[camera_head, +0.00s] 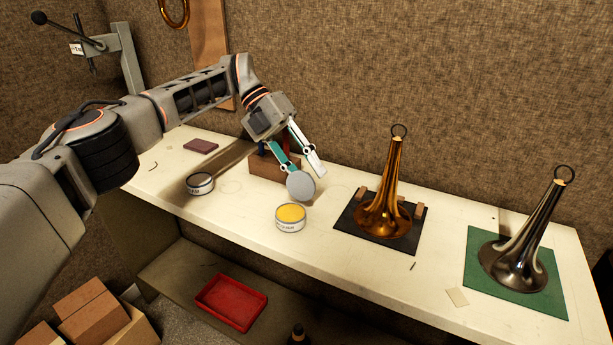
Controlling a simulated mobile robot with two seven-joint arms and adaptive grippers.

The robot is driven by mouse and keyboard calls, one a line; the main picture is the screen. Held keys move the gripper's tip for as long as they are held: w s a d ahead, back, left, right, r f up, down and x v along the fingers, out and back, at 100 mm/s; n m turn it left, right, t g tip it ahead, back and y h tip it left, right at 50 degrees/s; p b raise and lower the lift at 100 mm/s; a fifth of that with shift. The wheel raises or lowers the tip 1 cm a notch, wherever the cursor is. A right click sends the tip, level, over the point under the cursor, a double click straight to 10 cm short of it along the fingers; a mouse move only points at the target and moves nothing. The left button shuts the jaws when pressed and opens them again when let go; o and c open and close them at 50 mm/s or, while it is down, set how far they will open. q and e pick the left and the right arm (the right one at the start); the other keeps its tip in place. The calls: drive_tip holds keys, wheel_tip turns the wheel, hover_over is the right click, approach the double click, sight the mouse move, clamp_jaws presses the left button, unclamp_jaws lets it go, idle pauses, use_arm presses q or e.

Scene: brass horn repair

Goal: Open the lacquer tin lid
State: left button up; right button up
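The lacquer tin (290,225) stands on the white bench, a short pale can with a label. Its top is off and the yellow content shows. A round grey lid (301,187) is tilted toward the camera, behind and slightly right of the tin and apart from it. My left gripper (306,170) reaches down behind the tin, one finger teal and one white. The lid sits at its fingertips and appears held at its upper edge; the exact contact is hard to see. My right gripper is not in view.
A wooden block holder (268,172) is behind the gripper. A brass horn bell (388,205) on a black mat and a silver one (522,258) on a green mat stand right. The bench front (345,262) is mostly clear.

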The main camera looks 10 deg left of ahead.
use_arm(q)
drive_tip(key=r, duration=0.8)
drive_tip(key=shift+s+d+r, duration=0.1)
drive_tip(key=shift+d+r, duration=0.1)
drive_tip(key=shift+a, duration=0.15)
drive_tip(key=shift+c, duration=0.5)
